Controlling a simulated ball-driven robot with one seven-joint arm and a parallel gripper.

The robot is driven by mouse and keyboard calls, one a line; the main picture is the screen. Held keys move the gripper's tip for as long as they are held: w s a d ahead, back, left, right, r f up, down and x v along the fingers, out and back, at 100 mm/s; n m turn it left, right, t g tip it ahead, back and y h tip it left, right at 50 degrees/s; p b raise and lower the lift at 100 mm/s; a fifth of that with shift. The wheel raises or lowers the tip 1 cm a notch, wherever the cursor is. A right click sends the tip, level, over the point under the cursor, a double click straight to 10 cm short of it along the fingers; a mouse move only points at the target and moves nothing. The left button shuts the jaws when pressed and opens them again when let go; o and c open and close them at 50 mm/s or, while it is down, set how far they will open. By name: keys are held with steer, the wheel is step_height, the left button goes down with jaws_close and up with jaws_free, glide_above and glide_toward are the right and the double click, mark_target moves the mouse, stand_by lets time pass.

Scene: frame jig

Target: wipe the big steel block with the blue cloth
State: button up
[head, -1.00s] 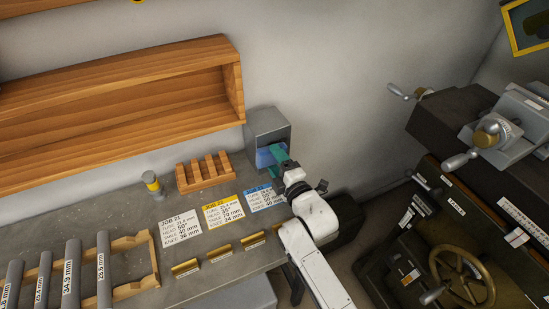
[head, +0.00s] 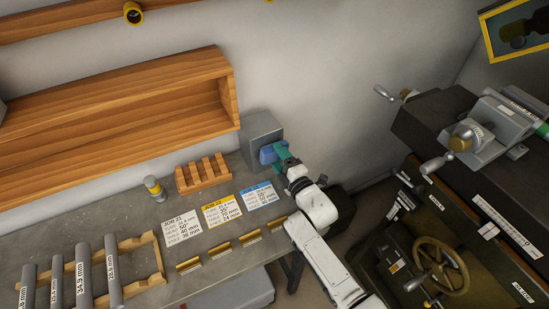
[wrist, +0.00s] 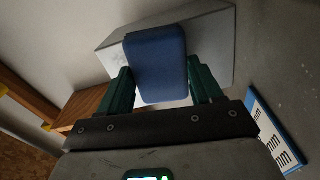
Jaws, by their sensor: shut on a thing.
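The big steel block (head: 262,129) is a grey box at the back of the bench, against the wall; in the wrist view (wrist: 219,40) it fills the area behind the cloth. The blue cloth (head: 268,155) is a folded pad in front of the block's face; it also shows in the wrist view (wrist: 161,62). My gripper (head: 281,153) is shut on the cloth, with one green finger on each side of it in the wrist view (wrist: 160,85). The cloth appears to be against the block, but whether they touch cannot be told.
A slotted wooden rack (head: 203,173) stands left of the block. Job cards (head: 221,210) lie in front, with several brass pieces (head: 220,249) near the bench edge. A wooden shelf (head: 110,125) is on the wall. A lathe (head: 450,170) stands at the right.

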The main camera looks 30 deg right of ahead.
mark_target(267, 160)
steer(key=shift+w+d, duration=0.1)
steer(key=shift+d, duration=1.9)
steer(key=shift+w, duration=0.1)
steer(key=shift+a, duration=0.15)
steer(key=a+b, duration=0.2)
steer(key=shift+a+f+b, duration=0.15)
steer(key=shift+a+b, duration=0.5)
steer(key=shift+a, duration=0.15)
steer(key=shift+s+a+b, duration=0.25)
steer(key=shift+a+b, duration=0.4)
steer(key=shift+b, duration=0.35)
steer(key=a+b, duration=0.1)
steer(key=b, duration=0.1)
steer(key=shift+a+b, duration=0.25)
steer(key=shift+b, duration=0.1)
steer(key=shift+s+a+b, duration=0.15)
steer(key=shift+a+b, duration=0.1)
steer(key=shift+b, duration=0.2)
